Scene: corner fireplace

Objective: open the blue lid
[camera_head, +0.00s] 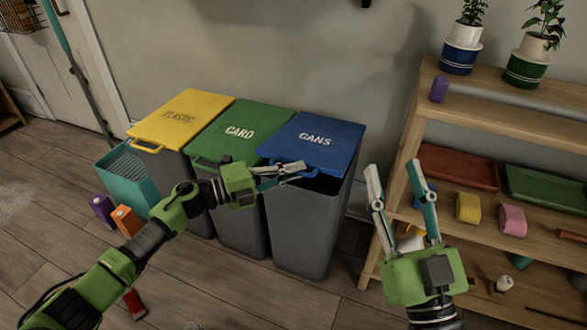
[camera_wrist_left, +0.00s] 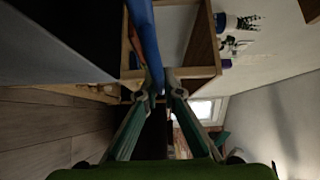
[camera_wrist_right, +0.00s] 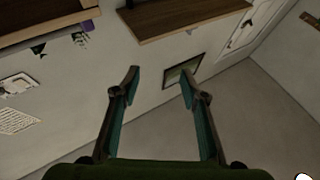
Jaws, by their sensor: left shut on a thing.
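The blue lid (camera_head: 338,146), lettered like "CANS", lies on the rightmost of three grey bins (camera_head: 300,225). Its front is slightly raised, with a dark gap below it over the bin's mouth. My left gripper (camera_head: 298,168) is shut on the blue handle at the lid's front edge. In the left wrist view the blue lid (camera_wrist_left: 145,45) shows edge-on, running down to the left fingertips (camera_wrist_left: 163,82). My right gripper (camera_head: 394,168) is open and empty, right of the bin and in front of the shelf. It also shows open in the right wrist view (camera_wrist_right: 158,75).
A green "CARD" lid (camera_head: 243,128) and a yellow "PLASTIC" lid (camera_head: 185,115) adjoin on the left. A wooden shelf (camera_head: 480,115) with pots, trays and small blocks stands close on the right. A teal crate (camera_head: 130,178) and cartons stand on the floor at left.

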